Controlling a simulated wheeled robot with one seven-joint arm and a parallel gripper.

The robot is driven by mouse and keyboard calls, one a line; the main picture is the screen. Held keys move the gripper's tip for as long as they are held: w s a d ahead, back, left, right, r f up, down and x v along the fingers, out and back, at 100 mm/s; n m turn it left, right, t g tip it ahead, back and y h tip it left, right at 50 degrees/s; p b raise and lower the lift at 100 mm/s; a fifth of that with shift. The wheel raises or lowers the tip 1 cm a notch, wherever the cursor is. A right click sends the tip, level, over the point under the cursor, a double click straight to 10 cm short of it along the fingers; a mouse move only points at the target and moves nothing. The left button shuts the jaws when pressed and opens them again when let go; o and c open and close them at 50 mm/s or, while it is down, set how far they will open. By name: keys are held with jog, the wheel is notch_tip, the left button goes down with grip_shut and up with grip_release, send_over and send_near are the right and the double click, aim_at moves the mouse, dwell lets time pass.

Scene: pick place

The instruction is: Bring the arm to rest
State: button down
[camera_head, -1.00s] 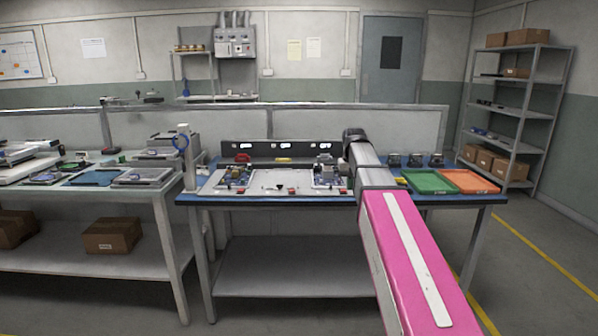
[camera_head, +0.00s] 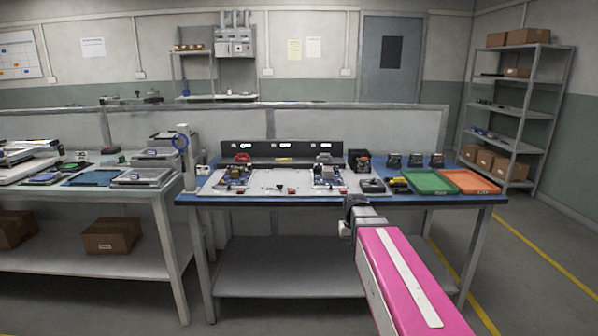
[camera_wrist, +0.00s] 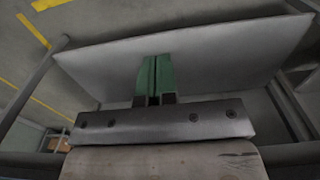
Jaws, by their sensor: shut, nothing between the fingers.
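My arm, a pink link with a white stripe, reaches in from the lower right in the head view. Its grey wrist end (camera_head: 358,212) is in front of the workbench, a little below the blue tabletop edge (camera_head: 270,201). In the wrist view my gripper (camera_wrist: 155,62) shows as two green fingers side by side, shut with nothing between them. The grey lower shelf (camera_wrist: 220,50) of the bench lies beyond the fingertips. The fingers cannot be made out clearly in the head view.
The bench holds a light board fixture (camera_head: 279,190), a green tray (camera_head: 430,182), an orange tray (camera_head: 470,181) and several small dark parts. A second bench (camera_head: 100,185) stands at left, a shelf rack (camera_head: 512,110) at right. The floor (camera_head: 515,270) at right is clear.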

jog(key=s+f, duration=1.1)
jog(key=shift+s+f, duration=0.2)
jog(key=shift+f, duration=0.15)
